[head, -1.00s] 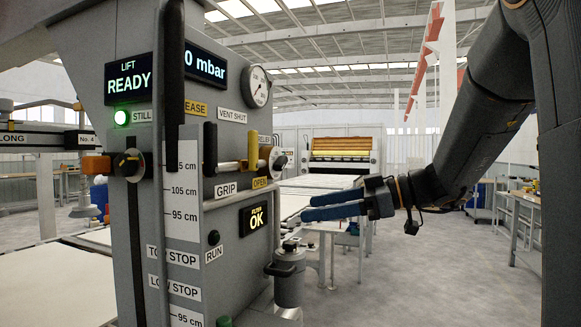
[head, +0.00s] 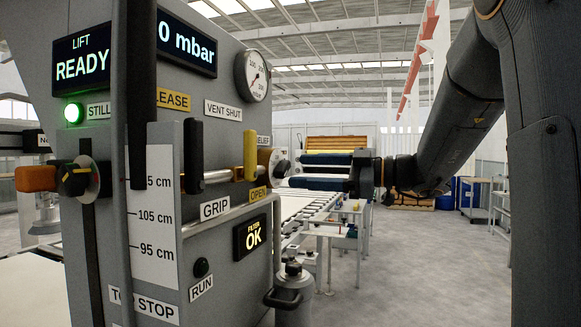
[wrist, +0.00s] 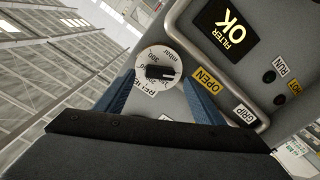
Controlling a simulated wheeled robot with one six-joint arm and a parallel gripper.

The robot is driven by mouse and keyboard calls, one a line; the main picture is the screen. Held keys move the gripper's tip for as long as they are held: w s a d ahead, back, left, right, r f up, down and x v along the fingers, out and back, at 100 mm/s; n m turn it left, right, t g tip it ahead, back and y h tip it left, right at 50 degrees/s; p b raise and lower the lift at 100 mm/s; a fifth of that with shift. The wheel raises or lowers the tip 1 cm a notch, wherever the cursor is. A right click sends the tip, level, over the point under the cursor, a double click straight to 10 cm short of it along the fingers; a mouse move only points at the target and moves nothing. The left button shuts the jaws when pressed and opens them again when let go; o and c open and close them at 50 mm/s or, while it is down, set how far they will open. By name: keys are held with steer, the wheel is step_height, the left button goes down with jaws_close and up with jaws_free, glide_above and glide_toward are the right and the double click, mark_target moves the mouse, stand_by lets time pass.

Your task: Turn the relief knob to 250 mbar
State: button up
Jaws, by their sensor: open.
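The relief knob shows in the wrist view as a white round dial (wrist: 147,62) with a black grip (wrist: 159,73) at its centre. A white line on the grip points to the right of the picture. "300" and "mbar" are readable on the dial; the exact setting is not. In the head view the knob (head: 267,162) sits edge-on at the panel's right side. My gripper (head: 292,172) is open and empty, level with the knob. Its blue fingers point at it, close by. In the wrist view my gripper (wrist: 162,92) has a finger either side of the dial's lower part; contact cannot be told.
The gauge (head: 253,76) is above the knob. A yellow-handled lever (head: 250,152) and the grip rail (head: 235,218) are close by on the panel. The display reads "0 mbar" (head: 187,42).

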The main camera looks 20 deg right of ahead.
mark_target(288, 170)
steer(key=shift+p+x, duration=0.55)
steer(key=shift+x, duration=1.5)
steer(key=shift+c, duration=0.5)
steer(key=c, duration=1)
